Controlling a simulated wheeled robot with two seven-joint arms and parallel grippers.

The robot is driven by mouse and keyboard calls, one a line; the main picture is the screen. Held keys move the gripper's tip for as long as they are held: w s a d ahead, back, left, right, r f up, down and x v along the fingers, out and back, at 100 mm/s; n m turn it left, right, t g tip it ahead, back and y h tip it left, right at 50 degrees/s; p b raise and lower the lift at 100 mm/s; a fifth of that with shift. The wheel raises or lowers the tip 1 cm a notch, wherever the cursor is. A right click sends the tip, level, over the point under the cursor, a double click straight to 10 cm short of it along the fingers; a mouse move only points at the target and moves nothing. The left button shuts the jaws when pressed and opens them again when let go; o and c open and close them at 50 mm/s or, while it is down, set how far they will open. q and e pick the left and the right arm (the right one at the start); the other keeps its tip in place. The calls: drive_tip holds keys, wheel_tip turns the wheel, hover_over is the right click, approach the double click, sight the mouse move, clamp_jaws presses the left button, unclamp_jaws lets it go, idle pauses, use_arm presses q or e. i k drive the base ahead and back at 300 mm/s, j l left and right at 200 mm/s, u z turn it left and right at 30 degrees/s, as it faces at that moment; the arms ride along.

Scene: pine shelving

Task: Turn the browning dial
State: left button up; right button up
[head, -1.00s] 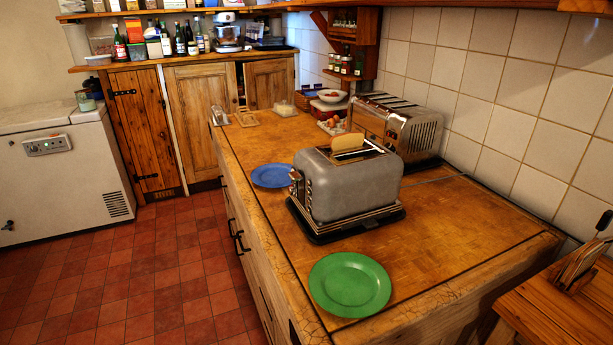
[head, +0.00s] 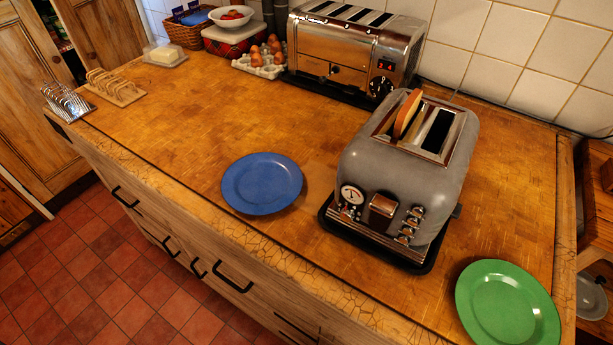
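A grey two-slot toaster (head: 412,160) stands on a dark base on the wooden counter. A slice of bread (head: 406,113) sticks up from its left slot; the right slot looks empty. Its front panel carries a round white-faced dial (head: 352,194) on the left, a lever (head: 381,209) in the middle and several small knobs or buttons (head: 411,223) on the right. Which of these sets the browning I cannot tell. A larger chrome toaster (head: 346,52) with a black knob (head: 380,87) and a red display stands behind it against the tiles. Neither gripper is in view.
A blue plate (head: 262,184) lies left of the grey toaster and a green plate (head: 507,303) lies to its right near the front edge. Eggs (head: 266,53), a butter dish (head: 165,55) and toast racks (head: 115,87) stand farther back. The counter's left middle is clear.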

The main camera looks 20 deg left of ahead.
sight(347, 213)
drive_tip(key=j+z, duration=0.35)
drive_tip(key=j, duration=0.35)
drive_tip(key=j+z, duration=0.3)
drive_tip(key=j, duration=0.4)
